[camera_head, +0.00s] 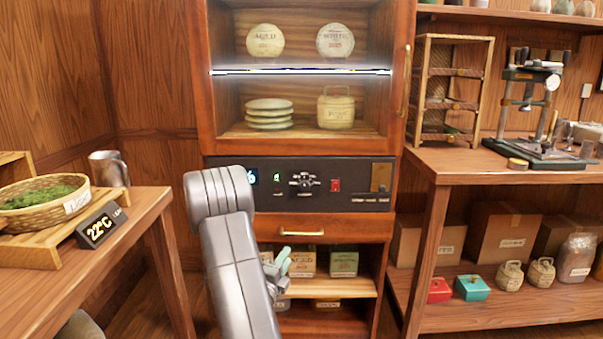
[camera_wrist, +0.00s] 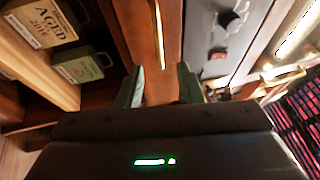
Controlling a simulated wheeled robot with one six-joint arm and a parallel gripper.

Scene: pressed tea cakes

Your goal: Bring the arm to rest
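My grey arm reaches up from the bottom of the head view and bends back down. My gripper (camera_head: 281,263) shows partly behind the arm, in front of the lower part of the cabinet, below its drawer. In the wrist view my gripper (camera_wrist: 159,82) has its two green-grey fingers apart, with nothing between them. The wooden drawer front and brass drawer handle (camera_wrist: 158,35) lie beyond the fingers. The handle also shows in the head view (camera_head: 301,233). I cannot tell the exact distance from the fingers to the drawer.
The cabinet (camera_head: 207,90) holds tea cakes behind its upper front, with a dark control panel (camera_head: 330,202) below. Tea boxes (camera_head: 344,262) stand on its open lower shelf. A table with a basket (camera_head: 20,215) is left; a workbench (camera_head: 470,165) with a press (camera_head: 530,100) is right.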

